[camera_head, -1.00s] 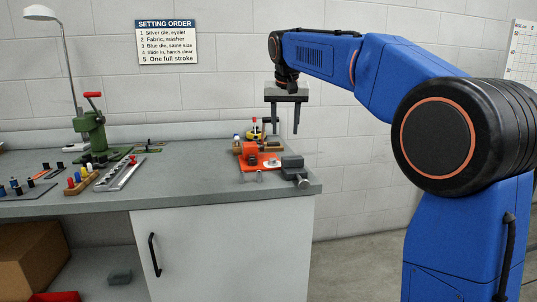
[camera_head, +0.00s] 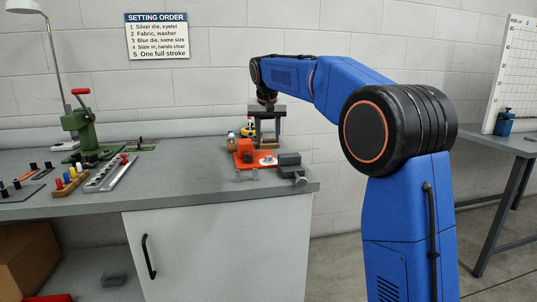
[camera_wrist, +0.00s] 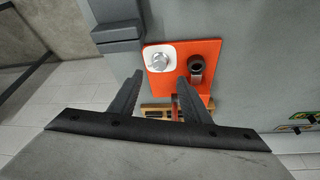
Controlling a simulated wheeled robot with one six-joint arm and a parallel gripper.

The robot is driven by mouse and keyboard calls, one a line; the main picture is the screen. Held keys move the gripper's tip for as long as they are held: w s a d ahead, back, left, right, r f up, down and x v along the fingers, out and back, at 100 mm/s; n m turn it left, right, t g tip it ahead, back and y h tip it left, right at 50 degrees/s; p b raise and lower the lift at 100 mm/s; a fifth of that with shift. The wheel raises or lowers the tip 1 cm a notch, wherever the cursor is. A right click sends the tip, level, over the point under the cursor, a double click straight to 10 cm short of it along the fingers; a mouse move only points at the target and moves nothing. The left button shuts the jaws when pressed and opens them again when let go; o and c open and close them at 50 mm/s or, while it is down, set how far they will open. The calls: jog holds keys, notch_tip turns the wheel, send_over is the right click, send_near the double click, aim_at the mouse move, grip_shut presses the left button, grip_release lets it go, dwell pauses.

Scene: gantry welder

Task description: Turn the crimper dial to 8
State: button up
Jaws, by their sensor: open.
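The crimper is an orange plate (camera_head: 262,164) with an orange block on it, near the right end of the workbench. In the wrist view the orange plate (camera_wrist: 208,52) carries a white square with a silver knob, which looks like the dial (camera_wrist: 159,62). A black round part (camera_wrist: 195,66) stands beside it. The dial's numbers are too small to read. My gripper (camera_wrist: 160,77) is open and empty, fingers pointing down. In the head view my gripper (camera_head: 267,141) hangs just behind the crimper. I cannot tell its exact height over the dial.
A grey vise (camera_head: 289,165) sits right of the crimper at the bench edge. A wooden holder (camera_wrist: 158,112) lies partly behind my fingers. A green press (camera_head: 80,130) and trays of dies stand at left. Another table (camera_head: 505,145) stands at far right.

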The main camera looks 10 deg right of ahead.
aim_at(269, 156)
jog(key=x, duration=0.8)
jog(key=shift+w+d+f, duration=0.1)
jog(key=shift+f, duration=0.15)
jog(key=c, duration=1)
